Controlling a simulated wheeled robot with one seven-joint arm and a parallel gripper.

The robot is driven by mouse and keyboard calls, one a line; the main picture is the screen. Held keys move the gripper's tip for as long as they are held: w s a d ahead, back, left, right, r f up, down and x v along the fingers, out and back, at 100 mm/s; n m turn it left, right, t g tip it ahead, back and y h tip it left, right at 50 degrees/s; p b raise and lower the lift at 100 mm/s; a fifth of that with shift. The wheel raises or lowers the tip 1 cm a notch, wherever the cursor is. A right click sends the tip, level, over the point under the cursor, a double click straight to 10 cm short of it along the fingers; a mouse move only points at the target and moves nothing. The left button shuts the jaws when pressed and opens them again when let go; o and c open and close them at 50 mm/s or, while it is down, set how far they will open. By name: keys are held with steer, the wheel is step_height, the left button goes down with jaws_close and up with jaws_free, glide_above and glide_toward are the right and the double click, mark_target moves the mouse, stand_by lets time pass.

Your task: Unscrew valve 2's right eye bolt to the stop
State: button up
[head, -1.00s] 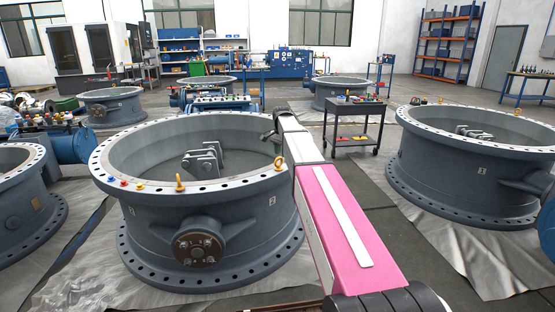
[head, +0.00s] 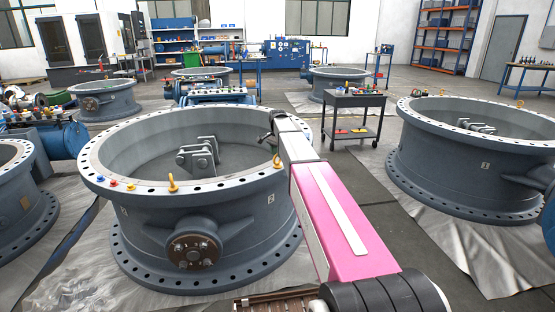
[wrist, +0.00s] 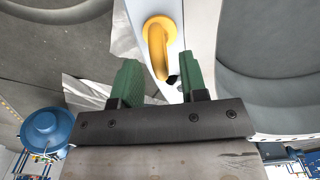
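Valve 2 (head: 245,215) is the large grey ring-shaped body left of centre in the head view, with a bolt-holed top flange. Its right eye bolt (head: 277,162) is yellow and upright on the flange, beside my pink and white arm. A second yellow eye bolt (head: 172,184) stands on the flange's front left. In the wrist view, a yellow eye bolt (wrist: 158,45) lies ahead of and partly between the green fingers of my gripper (wrist: 161,66). The fingers are apart, with gaps showing on both sides of the ring. In the head view my gripper is largely hidden by the arm.
A round cover (head: 193,250) projects from the valve's front. Coloured caps (head: 114,183) sit on the flange's left. Valve 3 (head: 470,165) stands at right, and a dark tool cart (head: 355,102) behind. Silver sheeting (head: 70,275) covers the floor around the valve.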

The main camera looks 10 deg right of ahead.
mark_target(278, 165)
steer(key=shift+f, duration=1.6)
jaws_close()
